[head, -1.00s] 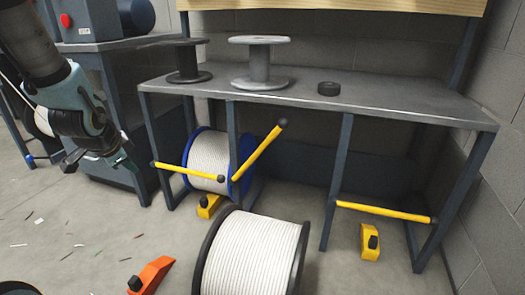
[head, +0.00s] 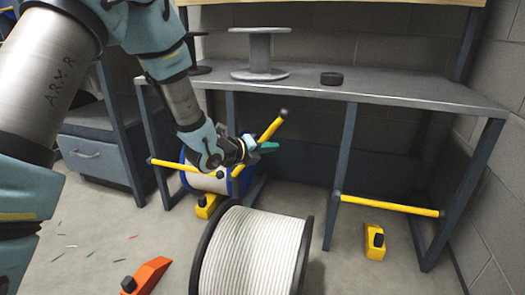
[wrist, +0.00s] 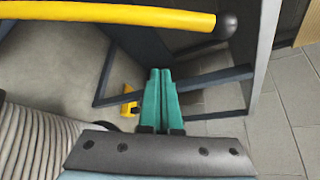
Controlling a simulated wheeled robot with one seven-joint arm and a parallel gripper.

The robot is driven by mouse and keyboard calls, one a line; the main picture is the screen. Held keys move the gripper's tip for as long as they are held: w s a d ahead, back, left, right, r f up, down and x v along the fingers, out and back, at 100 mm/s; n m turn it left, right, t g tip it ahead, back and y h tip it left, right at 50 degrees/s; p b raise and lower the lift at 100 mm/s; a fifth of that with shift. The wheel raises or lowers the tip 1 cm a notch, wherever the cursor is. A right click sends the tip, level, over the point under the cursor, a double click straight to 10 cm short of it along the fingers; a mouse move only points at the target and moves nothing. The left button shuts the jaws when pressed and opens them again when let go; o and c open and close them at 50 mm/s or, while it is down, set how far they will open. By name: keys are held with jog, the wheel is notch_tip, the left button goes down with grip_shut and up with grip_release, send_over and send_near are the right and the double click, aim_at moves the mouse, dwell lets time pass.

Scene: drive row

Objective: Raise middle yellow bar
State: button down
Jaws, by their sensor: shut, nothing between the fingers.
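The middle yellow bar (head: 271,129) slants up to the right from a dark bench post in the head view, with a black knob at its upper end. My gripper (head: 268,147) is shut and empty, its teal fingertips close beside this bar. My gripper hides part of the bar's lower length. In the wrist view a yellow bar (wrist: 110,15) with a black knob crosses the top, apart from the shut teal fingers (wrist: 160,75). It looks like the middle bar. I cannot tell whether my gripper's body touches it.
A left yellow bar (head: 165,163) and a right yellow bar (head: 390,205) lie nearly level. A white cable reel (head: 250,255) stands in front. A blue-rimmed reel (head: 205,182) sits behind my gripper. Yellow wedges and an orange wedge (head: 147,274) lie on the floor.

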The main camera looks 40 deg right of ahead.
jog(key=s+b+x, duration=0.1)
jog(key=b+x, duration=0.1)
jog(key=x, duration=0.4)
jog(key=shift+w+a+r, duration=0.3)
jog(key=shift+w+r, duration=0.1)
jog(key=shift+w, duration=0.3)
jog(key=shift+w+a+r, duration=0.35)
jog(key=shift+w+r, duration=0.1)
jog(key=shift+w, duration=0.2)
jog(key=shift+w+a+r, duration=0.3)
jog(key=shift+w+r, duration=0.1)
jog(key=shift+w, duration=0.3)
jog(key=w+a+r+n+h+p, duration=0.1)
jog(key=w+a+r+p, duration=0.1)
jog(key=w, duration=0.3)
jog(key=shift+a+r, duration=0.65)
jog(key=shift+r, duration=0.1)
